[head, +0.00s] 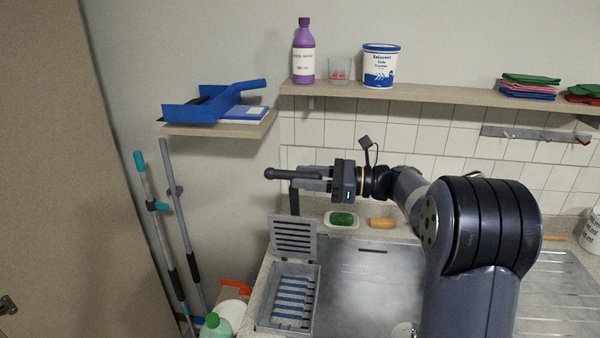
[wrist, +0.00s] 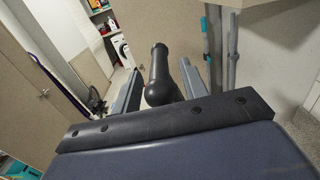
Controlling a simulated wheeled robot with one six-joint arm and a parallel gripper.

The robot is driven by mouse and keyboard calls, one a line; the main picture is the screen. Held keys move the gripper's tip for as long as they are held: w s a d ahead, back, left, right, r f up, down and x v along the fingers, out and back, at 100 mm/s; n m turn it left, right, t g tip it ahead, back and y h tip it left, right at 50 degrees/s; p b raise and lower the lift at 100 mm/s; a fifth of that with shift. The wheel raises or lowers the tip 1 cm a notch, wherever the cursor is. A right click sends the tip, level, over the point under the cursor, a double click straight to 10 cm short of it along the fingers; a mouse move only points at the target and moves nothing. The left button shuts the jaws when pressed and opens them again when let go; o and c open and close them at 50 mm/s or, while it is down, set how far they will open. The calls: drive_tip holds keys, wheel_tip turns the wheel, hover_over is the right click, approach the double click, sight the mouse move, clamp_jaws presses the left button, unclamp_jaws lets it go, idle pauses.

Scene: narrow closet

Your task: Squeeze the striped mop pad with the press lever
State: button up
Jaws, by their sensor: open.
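The striped mop pad (head: 291,302), blue and white, lies in the grey slotted box of the press (head: 263,312) on the counter. The slotted press plate (head: 293,240) stands raised above the back of the box. The press lever (head: 278,174) has a black, round-ended handle, held high above the plate. My gripper (head: 304,177) is at the handle. In the wrist view the lever handle (wrist: 158,78) lies between my two open fingers (wrist: 160,85), with gaps visible on both sides. Contact with the handle cannot be told.
A green sponge (head: 342,219) on a white dish and an orange-tan bar (head: 382,223) lie behind the steel sink top (head: 370,285). A shelf (head: 440,95) with a purple bottle (head: 304,52) and a white tub (head: 380,66) runs above. Poles (head: 178,225) lean at left.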

drive_tip(key=shift+w+a, duration=0.2)
drive_tip(key=shift+a, duration=0.65)
drive_tip(key=shift+c, duration=0.2)
clamp_jaws()
